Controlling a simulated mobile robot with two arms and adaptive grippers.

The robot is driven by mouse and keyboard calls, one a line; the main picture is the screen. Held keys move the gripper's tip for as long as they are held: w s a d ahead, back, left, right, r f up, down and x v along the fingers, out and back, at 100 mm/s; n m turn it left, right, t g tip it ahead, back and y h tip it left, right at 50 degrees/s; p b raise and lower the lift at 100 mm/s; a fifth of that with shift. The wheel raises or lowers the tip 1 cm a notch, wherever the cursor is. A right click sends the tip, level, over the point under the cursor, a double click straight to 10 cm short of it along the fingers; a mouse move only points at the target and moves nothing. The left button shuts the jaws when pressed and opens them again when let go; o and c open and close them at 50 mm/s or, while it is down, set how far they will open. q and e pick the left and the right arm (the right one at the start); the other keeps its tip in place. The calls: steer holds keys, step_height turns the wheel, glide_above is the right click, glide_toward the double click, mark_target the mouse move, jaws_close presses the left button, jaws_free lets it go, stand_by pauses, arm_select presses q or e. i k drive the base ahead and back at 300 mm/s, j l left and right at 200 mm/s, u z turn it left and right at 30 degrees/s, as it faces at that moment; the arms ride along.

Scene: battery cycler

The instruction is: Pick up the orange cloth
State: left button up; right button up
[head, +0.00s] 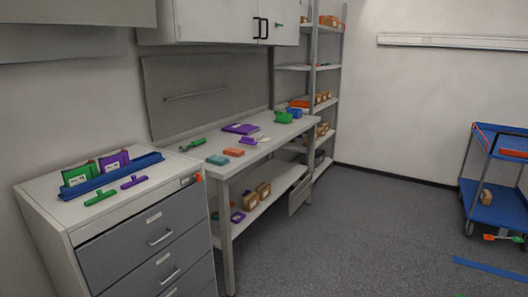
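A small flat orange piece (233,152), which looks like the folded orange cloth, lies on the workbench top (267,150) near its front edge. A similar flat teal piece (217,160) lies just to its left, apart from it. Neither of my grippers shows in the head view, and nothing is touching the orange piece.
A grey drawer cabinet (150,240) stands left of the bench with a blue rack (110,176) on top. Purple and green items lie on the bench around the orange piece. A shelf unit (322,70) stands behind. A blue cart (495,205) is at right; the middle floor is clear.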

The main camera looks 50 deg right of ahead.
mark_target(230, 151)
steer(key=z, duration=1.35)
steer(key=u, duration=2.45)
steer(key=z, duration=2.45)
steer(key=i+l+u, duration=0.15)
steer(key=i, duration=0.35)
